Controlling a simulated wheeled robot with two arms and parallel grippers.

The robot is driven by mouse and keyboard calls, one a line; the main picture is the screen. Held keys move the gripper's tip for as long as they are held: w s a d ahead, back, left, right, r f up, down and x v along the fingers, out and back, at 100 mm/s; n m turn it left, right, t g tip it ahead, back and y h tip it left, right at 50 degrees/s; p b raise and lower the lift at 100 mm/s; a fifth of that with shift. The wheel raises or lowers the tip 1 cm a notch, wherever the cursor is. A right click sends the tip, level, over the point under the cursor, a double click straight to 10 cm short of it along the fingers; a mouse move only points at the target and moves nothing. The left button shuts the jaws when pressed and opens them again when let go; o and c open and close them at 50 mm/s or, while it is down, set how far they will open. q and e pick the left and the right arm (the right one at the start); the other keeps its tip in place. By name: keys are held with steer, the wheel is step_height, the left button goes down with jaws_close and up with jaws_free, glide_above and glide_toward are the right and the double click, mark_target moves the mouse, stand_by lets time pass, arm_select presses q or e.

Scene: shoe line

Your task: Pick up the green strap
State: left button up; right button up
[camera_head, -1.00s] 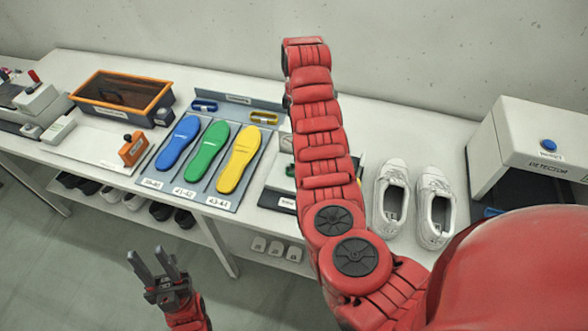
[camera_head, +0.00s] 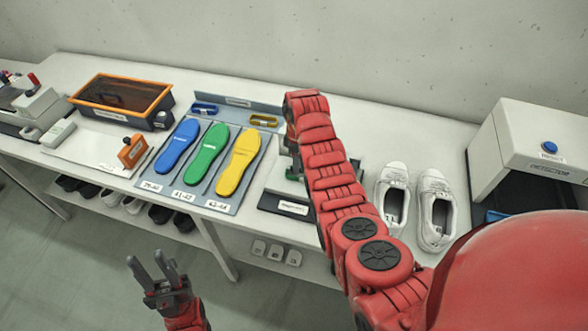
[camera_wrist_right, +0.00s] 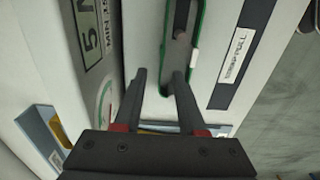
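The green strap (camera_wrist_right: 202,35) is a narrow loop on a pale device with a dark label in the right wrist view. A bit of it (camera_head: 292,173) shows beside my right arm in the head view. My right gripper (camera_wrist_right: 159,72) is open and empty. Its fingers reach toward the loop's near end, with the right finger overlapping the loop's opening in the picture; I cannot tell whether they touch it. My right arm hides this gripper in the head view. My left gripper (camera_head: 153,270) is open and empty, in front of the bench.
Blue (camera_head: 177,147), green (camera_head: 207,155) and yellow (camera_head: 239,163) insoles lie on a rack, with a blue strap (camera_head: 205,109) and a yellow strap (camera_head: 264,120) behind them. White shoes (camera_head: 436,210) and a detector box (camera_head: 520,145) stand to the right. An orange-rimmed bin (camera_head: 160,101) is left.

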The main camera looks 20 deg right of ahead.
steer(key=shift+f, duration=0.65)
jaws_close()
stand_by(0.9)
